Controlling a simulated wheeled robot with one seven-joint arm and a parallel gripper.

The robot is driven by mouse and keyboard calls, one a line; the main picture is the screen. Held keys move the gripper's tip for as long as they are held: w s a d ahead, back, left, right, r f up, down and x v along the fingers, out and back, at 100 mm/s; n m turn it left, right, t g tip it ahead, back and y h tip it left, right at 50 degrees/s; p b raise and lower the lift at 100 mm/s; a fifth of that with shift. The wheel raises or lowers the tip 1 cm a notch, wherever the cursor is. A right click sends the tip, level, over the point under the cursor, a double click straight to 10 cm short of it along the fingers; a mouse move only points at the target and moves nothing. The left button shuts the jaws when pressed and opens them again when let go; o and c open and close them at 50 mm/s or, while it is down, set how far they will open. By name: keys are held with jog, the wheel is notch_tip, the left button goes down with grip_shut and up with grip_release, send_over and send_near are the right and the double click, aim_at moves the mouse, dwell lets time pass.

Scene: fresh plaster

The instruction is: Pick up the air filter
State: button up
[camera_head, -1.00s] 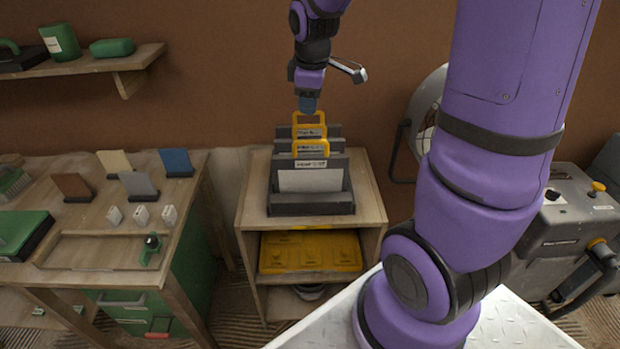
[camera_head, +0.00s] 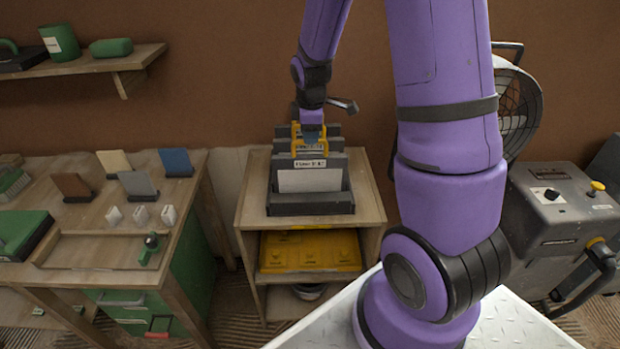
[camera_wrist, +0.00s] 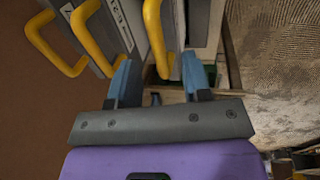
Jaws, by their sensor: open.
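Several grey air filters with yellow handles stand upright, one behind another, in a dark grey rack (camera_head: 310,209) on a small wooden shelf unit. The front filter (camera_head: 310,179) bears a large pale panel. My gripper (camera_head: 311,141) is right above the filters at their handles, pointing down. In the wrist view, my gripper (camera_wrist: 157,66) is open, and one yellow handle (camera_wrist: 155,35) lies between its blue fingertips. Another yellow handle (camera_wrist: 88,38) lies to the left of the fingers. I cannot tell whether the fingers touch a handle.
A yellow case (camera_head: 310,252) lies on the shelf below. A wooden workbench (camera_head: 110,235) with sample boards and small tools stands at the left. A fan (camera_head: 518,105) and a grey machine (camera_head: 560,215) stand at the right. The rack's front tabletop strip is clear.

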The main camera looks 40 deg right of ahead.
jog(key=shift+w+d+f, duration=0.1)
jog(key=shift+f, duration=0.65)
jog(key=shift+w+d+f, duration=0.15)
jog(key=shift+f, duration=0.55)
jog(key=shift+w+d+f, duration=0.1)
jog(key=shift+f, duration=0.65)
jog(key=shift+c, duration=0.3)
grip_shut()
